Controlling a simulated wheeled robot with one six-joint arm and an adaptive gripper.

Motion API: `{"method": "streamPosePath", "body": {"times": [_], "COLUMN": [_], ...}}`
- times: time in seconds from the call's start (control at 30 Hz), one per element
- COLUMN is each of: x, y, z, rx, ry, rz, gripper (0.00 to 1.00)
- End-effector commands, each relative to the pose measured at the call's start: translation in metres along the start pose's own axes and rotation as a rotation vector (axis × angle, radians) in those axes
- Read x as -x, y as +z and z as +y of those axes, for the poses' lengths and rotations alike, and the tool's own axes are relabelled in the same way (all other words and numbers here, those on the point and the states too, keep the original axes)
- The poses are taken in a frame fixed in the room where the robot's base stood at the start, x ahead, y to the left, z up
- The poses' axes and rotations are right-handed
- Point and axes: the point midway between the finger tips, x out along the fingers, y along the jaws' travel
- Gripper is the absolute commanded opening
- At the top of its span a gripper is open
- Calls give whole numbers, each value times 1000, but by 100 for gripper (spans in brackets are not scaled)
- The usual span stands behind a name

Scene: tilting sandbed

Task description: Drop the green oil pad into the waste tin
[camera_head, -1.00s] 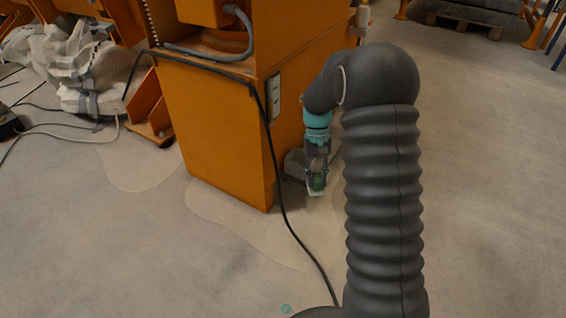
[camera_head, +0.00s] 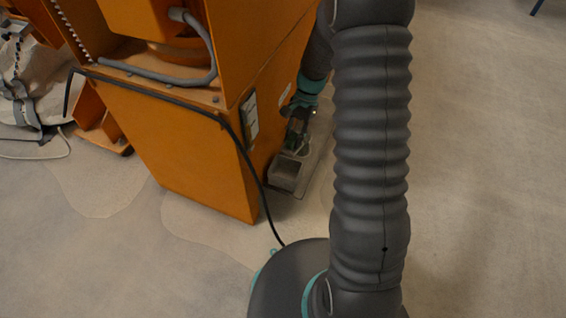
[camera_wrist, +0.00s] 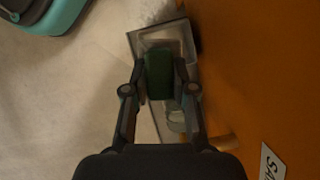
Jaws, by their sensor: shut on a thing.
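My gripper (camera_wrist: 158,88) is shut on the green oil pad (camera_wrist: 159,72), which sits between its two fingers in the wrist view. In the head view my gripper (camera_head: 298,140) is small and dark, beside the orange cabinet, and the pad is hard to make out. A grey open-topped box, seemingly the waste tin (camera_head: 284,189), stands just in front of the gripper in the head view. In the wrist view the tin (camera_wrist: 144,38) lies beyond the fingertips, and the pad overlaps its near part. I cannot tell the height of the pad above it.
The tin stands on a thin grey tray (camera_head: 322,155) against the orange cabinet (camera_head: 190,135). A clear jar-like thing (camera_wrist: 177,119) shows by the right finger. A black cable (camera_head: 245,150) hangs down the cabinet to the floor. Open floor (camera_head: 480,170) lies to the right.

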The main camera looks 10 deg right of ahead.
Motion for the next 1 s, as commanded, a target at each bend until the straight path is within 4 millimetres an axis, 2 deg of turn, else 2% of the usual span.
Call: {"method": "streamPosePath", "body": {"times": [0.53, 0.93, 0.97, 1.0], "x": [-50, -55, -55, -55], "y": [-19, -22, -22, -22], "z": [-1, -1, -1, -1], "rx": [8, 6, 6, 6], "ry": [4, 3, 3, 3], "rz": [-1, 0, 0, -1], "gripper": [0, 0, 33, 43]}}
